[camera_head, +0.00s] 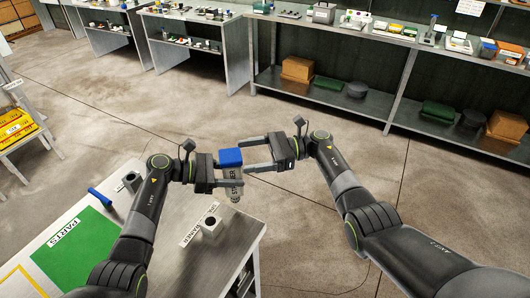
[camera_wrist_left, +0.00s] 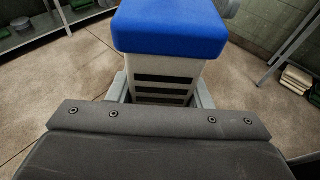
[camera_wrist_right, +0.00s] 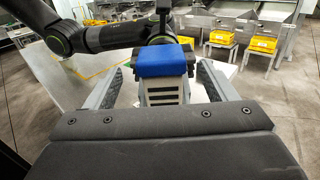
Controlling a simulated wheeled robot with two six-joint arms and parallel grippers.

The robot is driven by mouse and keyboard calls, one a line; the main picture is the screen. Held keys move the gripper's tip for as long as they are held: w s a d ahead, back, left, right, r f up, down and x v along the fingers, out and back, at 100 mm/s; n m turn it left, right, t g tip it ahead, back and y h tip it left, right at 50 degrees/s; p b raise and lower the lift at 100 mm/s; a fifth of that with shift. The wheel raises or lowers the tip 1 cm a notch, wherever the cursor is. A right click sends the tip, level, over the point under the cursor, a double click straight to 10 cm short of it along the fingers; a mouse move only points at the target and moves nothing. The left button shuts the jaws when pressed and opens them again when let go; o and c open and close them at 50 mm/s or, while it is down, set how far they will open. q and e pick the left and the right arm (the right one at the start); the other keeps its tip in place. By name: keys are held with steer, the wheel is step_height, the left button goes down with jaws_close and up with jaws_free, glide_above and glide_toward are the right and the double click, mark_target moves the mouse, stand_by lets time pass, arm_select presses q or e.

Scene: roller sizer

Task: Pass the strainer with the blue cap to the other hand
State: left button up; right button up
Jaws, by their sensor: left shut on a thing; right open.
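The strainer has a blue cap (camera_head: 230,157) and a pale slotted body (camera_head: 233,191). It is upright and held in the air beyond the table's right edge. My left gripper (camera_head: 231,174) is shut on the body below the cap. The left wrist view shows the cap (camera_wrist_left: 170,28) and the dark slots (camera_wrist_left: 164,84) close up. My right gripper (camera_head: 245,155) is open, just right of the strainer with its fingers pointing at it. In the right wrist view the slotted body (camera_wrist_right: 163,92) appears between the open fingers, with gaps on both sides.
The table (camera_head: 170,220) at lower left bears a green parts mat (camera_head: 85,245), a blue-handled tool (camera_head: 101,198), a grey holder (camera_head: 132,182) and a block with a hole beside the strainer label (camera_head: 210,226). Open floor lies beyond. Shelving (camera_head: 345,100) stands at the back.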

mark_target(222, 156)
steer(key=a, duration=0.5)
steer(key=s+a, duration=0.1)
steer(key=a, duration=0.1)
steer(key=shift+a, duration=0.3)
steer(key=c, duration=1)
arm_select(q)
steer(key=o, duration=0.7)
steer(key=shift+c, duration=0.2)
arm_select(e)
steer(key=shift+c, duration=0.8)
arm_select(q)
steer(key=o, duration=0.5)
steer(key=shift+a, duration=0.15)
steer(key=v, duration=1.1)
steer(key=shift+a+r, duration=0.15)
steer(key=shift+a, duration=0.25)
